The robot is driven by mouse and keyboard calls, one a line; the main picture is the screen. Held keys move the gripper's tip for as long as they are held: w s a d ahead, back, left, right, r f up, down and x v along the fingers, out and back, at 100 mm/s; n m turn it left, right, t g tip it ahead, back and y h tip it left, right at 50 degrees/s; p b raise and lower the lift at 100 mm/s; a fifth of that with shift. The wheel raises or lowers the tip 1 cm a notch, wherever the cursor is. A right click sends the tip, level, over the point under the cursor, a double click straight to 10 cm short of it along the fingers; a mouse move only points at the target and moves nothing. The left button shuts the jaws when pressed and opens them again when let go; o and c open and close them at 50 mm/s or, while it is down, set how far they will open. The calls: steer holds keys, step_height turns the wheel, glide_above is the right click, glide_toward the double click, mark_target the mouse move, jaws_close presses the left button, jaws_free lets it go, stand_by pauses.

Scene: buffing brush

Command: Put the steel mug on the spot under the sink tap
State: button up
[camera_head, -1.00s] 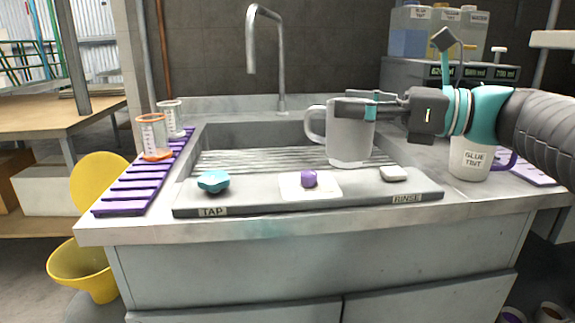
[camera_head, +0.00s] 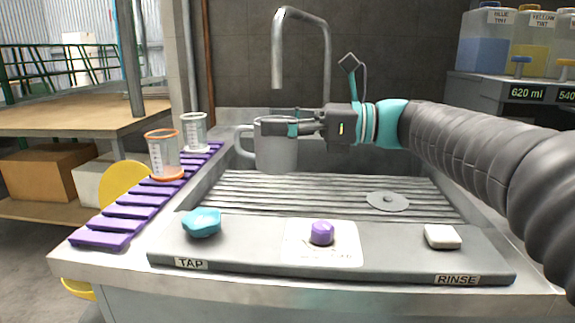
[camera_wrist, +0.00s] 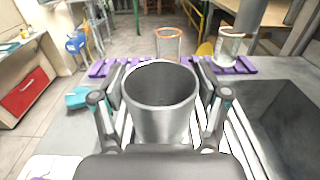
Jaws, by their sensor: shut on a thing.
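The steel mug (camera_head: 275,155) is upright, grey, with its handle to the left in the head view. My gripper (camera_head: 293,124) is shut on its upper body from the right. In the wrist view the mug (camera_wrist: 160,112) sits between both fingers of my gripper (camera_wrist: 160,80), and its inside looks empty. The sink tap (camera_head: 278,62) arches over the basin, and its spout end shows above the mug in the head view. The mug appears over the back part of the slatted rack (camera_head: 320,190), seemingly raised above it. No marked spot is plainly visible under the tap.
A grey disc (camera_head: 388,201) lies on the rack at right. The front panel (camera_head: 270,243) carries a teal knob (camera_head: 202,222), a purple knob (camera_head: 322,233) and a white button (camera_head: 442,236). Two beakers, one orange-rimmed (camera_head: 164,158) and one clear (camera_head: 195,135), stand left on a purple mat (camera_head: 122,218).

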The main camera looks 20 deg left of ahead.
steer(key=shift+w+a+f, duration=0.1)
steer(key=shift+w+f, duration=1.1)
steer(key=shift+f, duration=0.25)
steer(key=shift+w+d+f, duration=0.1)
steer(key=shift+w+f, duration=1.15)
steer(key=shift+f, duration=0.25)
steer(key=shift+w+a+f, duration=0.1)
steer(key=shift+w+f, duration=1.1)
steer(key=shift+f, duration=0.25)
steer(key=shift+f, duration=0.1)
steer(key=o, duration=1.3)
steer(key=v, duration=0.7)
steer(key=shift+w+d, duration=0.1)
steer(key=shift+d, duration=0.1)
